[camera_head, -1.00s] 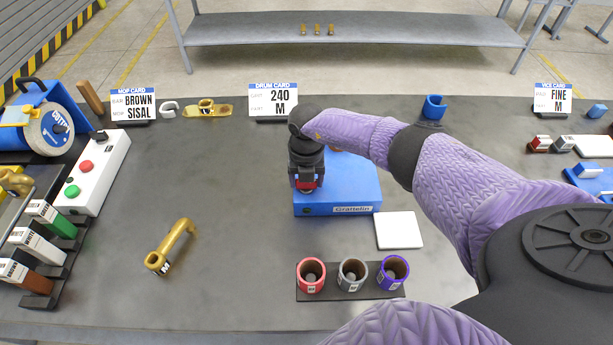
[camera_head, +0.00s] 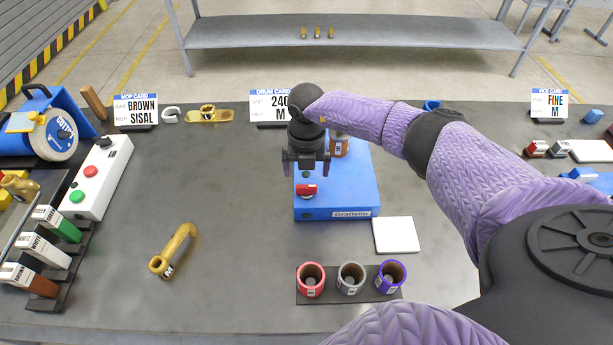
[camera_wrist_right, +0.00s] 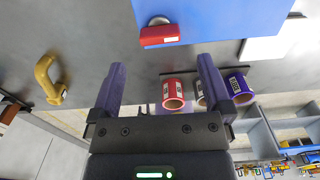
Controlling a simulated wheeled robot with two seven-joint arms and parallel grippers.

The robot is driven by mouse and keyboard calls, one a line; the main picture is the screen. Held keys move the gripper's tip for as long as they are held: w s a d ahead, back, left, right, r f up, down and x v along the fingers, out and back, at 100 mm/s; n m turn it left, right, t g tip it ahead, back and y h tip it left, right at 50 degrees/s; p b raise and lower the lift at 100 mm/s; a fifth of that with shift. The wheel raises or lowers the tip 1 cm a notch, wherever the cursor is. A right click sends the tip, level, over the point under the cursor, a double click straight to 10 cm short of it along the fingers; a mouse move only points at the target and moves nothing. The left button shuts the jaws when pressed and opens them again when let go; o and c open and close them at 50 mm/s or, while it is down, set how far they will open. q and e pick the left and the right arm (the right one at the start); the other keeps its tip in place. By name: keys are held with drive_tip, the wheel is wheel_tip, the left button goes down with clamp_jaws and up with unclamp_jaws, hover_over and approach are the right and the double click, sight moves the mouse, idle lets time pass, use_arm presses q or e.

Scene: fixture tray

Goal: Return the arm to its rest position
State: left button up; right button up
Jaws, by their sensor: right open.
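My right gripper (camera_head: 306,168) is open and empty. It hangs above the front left part of a blue machine (camera_head: 368,185), near its red switch (camera_head: 306,190). In the right wrist view, the two spread fingers (camera_wrist_right: 162,80) have nothing between them, and the red switch (camera_wrist_right: 160,36) lies clear beyond them. My right arm reaches in from the right across the table. It partly hides a brown-orange cylinder (camera_head: 339,147) on the blue machine. My left gripper is not in view.
In front stand a red cup (camera_head: 311,290), a grey cup and a purple cup on a dark holder, beside a white pad (camera_head: 396,235). A brass handle (camera_head: 176,250) lies left. A control box (camera_head: 96,180) stands further left.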

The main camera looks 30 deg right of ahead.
wheel_tip(320, 180, up, 3)
drive_tip(key=shift+r, duration=0.2)
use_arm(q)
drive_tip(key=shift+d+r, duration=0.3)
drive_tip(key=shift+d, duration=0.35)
use_arm(e)
drive_tip(key=shift+r, duration=0.35)
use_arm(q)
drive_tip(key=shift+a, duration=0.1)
